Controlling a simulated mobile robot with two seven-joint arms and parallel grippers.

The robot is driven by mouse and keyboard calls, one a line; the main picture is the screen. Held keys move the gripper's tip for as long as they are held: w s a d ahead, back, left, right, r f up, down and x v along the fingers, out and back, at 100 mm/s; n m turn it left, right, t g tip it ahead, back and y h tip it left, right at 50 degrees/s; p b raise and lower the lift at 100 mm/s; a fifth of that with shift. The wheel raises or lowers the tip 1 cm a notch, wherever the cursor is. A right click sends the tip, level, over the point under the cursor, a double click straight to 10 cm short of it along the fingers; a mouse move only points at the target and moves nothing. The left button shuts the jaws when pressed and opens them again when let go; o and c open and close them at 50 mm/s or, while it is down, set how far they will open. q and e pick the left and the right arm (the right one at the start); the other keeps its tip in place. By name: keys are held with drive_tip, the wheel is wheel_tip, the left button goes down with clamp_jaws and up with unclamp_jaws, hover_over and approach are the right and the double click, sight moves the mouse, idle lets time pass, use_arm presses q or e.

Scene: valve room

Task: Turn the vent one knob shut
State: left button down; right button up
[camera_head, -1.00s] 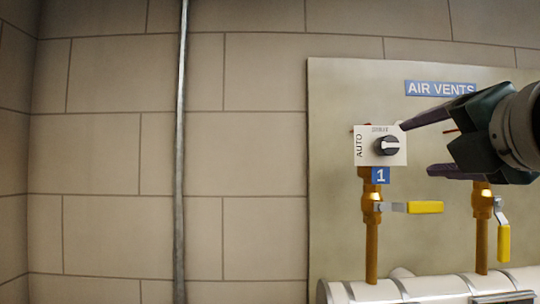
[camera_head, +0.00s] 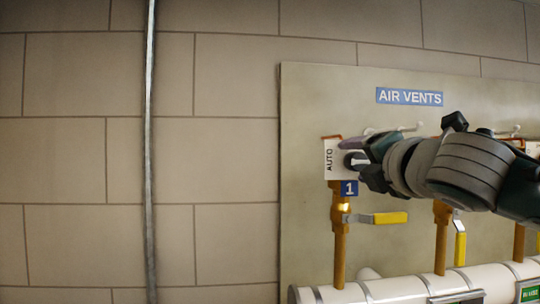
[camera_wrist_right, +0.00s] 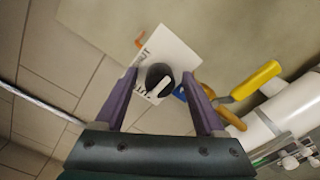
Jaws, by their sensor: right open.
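In the head view my right gripper (camera_head: 359,163) reaches in from the right and hides most of the knob. In the right wrist view my right gripper (camera_wrist_right: 159,75) is open, with one purple finger on each side of the knob and a gap visible on both sides. My left gripper is not in view.
Below the plate is a brass valve with a yellow handle (camera_head: 388,218) lying level. A second yellow handle (camera_head: 460,247) to the right hangs down. A white pipe (camera_head: 390,290) runs along the bottom. The AIR VENTS sign (camera_head: 409,97) is above.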

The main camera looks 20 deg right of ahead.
clamp_jaws()
idle(0.6)
